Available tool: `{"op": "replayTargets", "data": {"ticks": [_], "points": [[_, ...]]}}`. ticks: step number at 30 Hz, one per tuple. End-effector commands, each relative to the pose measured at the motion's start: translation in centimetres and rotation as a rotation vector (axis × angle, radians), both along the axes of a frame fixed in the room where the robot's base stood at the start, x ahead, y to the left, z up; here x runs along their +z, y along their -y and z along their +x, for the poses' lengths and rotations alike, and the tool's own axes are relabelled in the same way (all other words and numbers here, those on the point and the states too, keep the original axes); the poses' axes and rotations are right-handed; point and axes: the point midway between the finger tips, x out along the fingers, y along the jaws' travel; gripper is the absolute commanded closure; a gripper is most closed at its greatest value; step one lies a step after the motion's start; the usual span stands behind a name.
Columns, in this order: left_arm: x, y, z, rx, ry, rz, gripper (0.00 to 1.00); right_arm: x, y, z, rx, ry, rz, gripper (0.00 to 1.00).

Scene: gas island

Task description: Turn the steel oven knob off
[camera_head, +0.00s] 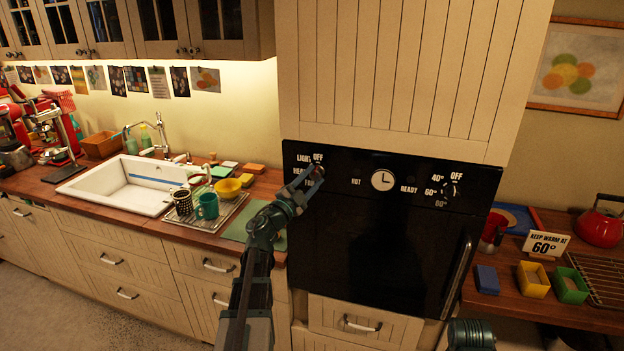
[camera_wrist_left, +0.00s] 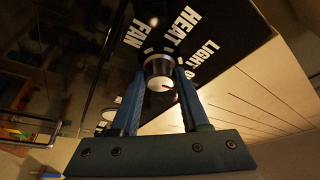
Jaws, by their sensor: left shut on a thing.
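The steel oven knob (camera_wrist_left: 157,80) shows in the left wrist view, round and silvery with a short red mark on its face. My left gripper (camera_wrist_left: 159,70) is shut on it, one blue finger on each side. Around the knob are the words FAN, HEAT, LIGHT and part of OFF; I cannot tell which word the mark points to. In the head view my left gripper (camera_head: 314,176) reaches the left end of the black oven panel (camera_head: 340,165) and mostly hides the knob and some lettering.
A second knob (camera_head: 449,189) sits at the panel's right, among OFF, 40°, 60° and 80°. A clock (camera_head: 383,180) is between. Left is a counter with a sink (camera_head: 130,183) and cups; right is a counter with a 60° sign (camera_head: 546,244) and a red kettle (camera_head: 599,226).

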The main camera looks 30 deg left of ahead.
Motion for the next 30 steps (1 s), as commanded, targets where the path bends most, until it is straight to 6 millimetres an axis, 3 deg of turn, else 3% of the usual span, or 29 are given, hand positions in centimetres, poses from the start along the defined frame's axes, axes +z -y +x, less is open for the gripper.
{"op": "replayTargets", "data": {"ticks": [3, 4, 9, 20, 30], "points": [[0.0, 0.0, 0.0, -0.001, 0.000, 0.002, 1.00, 0.0, 0.0, 0.0, 0.000, 0.000, 0.000, 0.00], [0.0, 0.0, 0.0, 0.000, -0.001, 0.002, 0.53, 0.0, 0.0, 0.0, 0.000, 0.000, 0.000, 0.00], [0.0, 0.0, 0.0, 0.000, 0.000, 0.002, 0.25, 0.0, 0.0, 0.0, 0.000, 0.000, 0.000, 0.00], [-0.2, 0.0, -0.6, 0.000, 0.000, 0.001, 0.25, -0.2, 0.0, 0.0, 0.000, 0.000, 0.000, 0.00], [-2.0, -0.4, -7.2, 0.004, 0.000, 0.002, 0.25, -2.0, 0.0, 0.0, -0.001, 0.000, 0.000, 0.00]]}}
